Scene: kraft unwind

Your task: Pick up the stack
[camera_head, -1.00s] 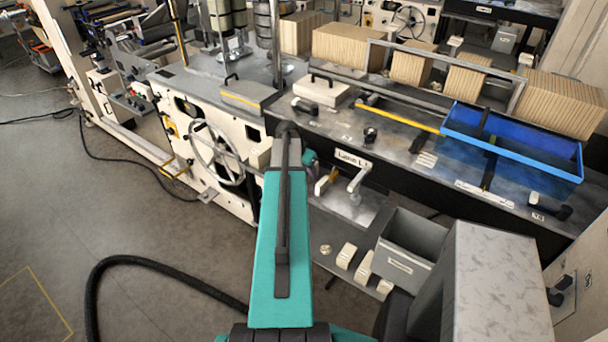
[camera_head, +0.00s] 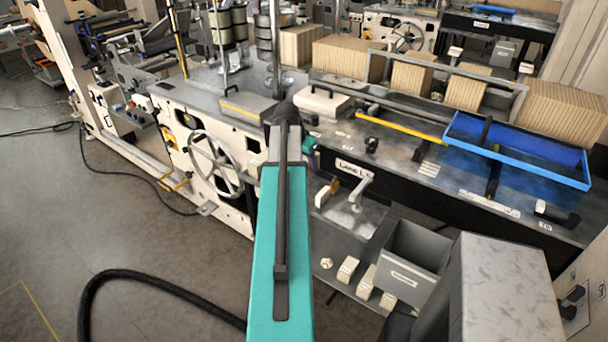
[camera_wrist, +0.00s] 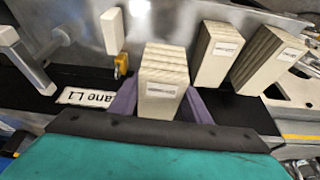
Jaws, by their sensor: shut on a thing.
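A pale stack (camera_wrist: 163,82) of layered sheets with a small printed label on its front stands in the middle of the wrist view. My gripper (camera_wrist: 160,108) has its two purple fingers on either side of this stack and is shut on it. The stack's lower end is hidden behind the dark edge of my wrist. Two similar labelled stacks, one nearer (camera_wrist: 218,55) and one farther right (camera_wrist: 268,60), stand apart from it. In the head view my teal arm hides the gripper and the held stack.
A "Lane L1" label (camera_wrist: 88,97) and a white lever (camera_wrist: 22,60) are left of the gripper. In the head view a blue tray (camera_head: 520,150) lies on the bench, with a grey bin (camera_head: 412,262) and several small pale blocks below. Open floor (camera_head: 130,240) lies left.

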